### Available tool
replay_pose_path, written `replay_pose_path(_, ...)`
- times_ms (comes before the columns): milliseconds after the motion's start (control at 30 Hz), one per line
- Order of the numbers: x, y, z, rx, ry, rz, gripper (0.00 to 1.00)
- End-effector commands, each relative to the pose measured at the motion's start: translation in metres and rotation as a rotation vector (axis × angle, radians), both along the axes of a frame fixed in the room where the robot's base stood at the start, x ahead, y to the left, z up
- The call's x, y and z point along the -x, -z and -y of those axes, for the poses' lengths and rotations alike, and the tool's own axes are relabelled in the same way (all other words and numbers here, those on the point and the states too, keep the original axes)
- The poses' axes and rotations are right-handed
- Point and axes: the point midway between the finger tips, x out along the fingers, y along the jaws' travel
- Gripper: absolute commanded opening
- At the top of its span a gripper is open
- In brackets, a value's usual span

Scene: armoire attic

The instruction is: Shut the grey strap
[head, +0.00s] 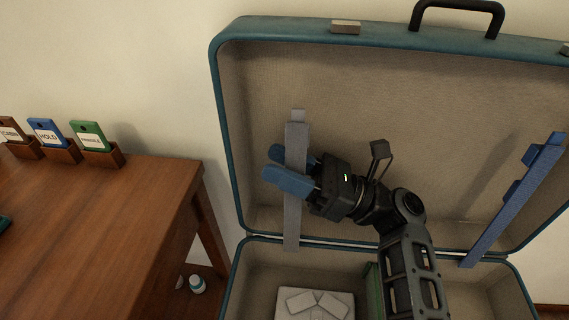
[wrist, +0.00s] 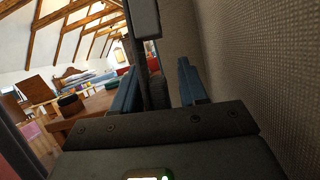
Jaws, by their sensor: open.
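The grey strap (head: 292,222) stands upright at the left side of the open teal suitcase (head: 226,135), in front of the raised lid's lining. My gripper (head: 273,164) has blue fingers and reaches across the strap from the right at about mid-height. Its jaws are open, with one finger on each side of the strap. In the wrist view the strap (wrist: 146,20) passes between the two fingertips (wrist: 157,75). I cannot tell whether either finger touches it.
A blue strap (head: 510,200) leans at the suitcase's right side. White cards or packets (head: 315,303) lie in the base, beside a green upright item (head: 374,290). A wooden table (head: 110,225) with labelled tags in holders stands left. A small bottle (head: 197,285) is on the floor.

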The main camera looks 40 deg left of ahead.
Motion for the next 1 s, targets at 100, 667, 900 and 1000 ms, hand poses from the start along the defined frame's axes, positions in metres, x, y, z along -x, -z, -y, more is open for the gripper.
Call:
replay_pose_path(100,0.0001,-0.0004,-0.0005,0.0,0.0,0.0,0.43)
replay_pose_path(667,-0.0008,-0.0003,-0.0003,0.0,0.003,0.0,0.0)
replay_pose_path(900,-0.0015,-0.0003,-0.0003,0.001,0.005,-0.001,0.0)
replay_pose_path(1000,-0.0017,-0.0003,-0.0004,0.001,0.006,0.0,0.0)
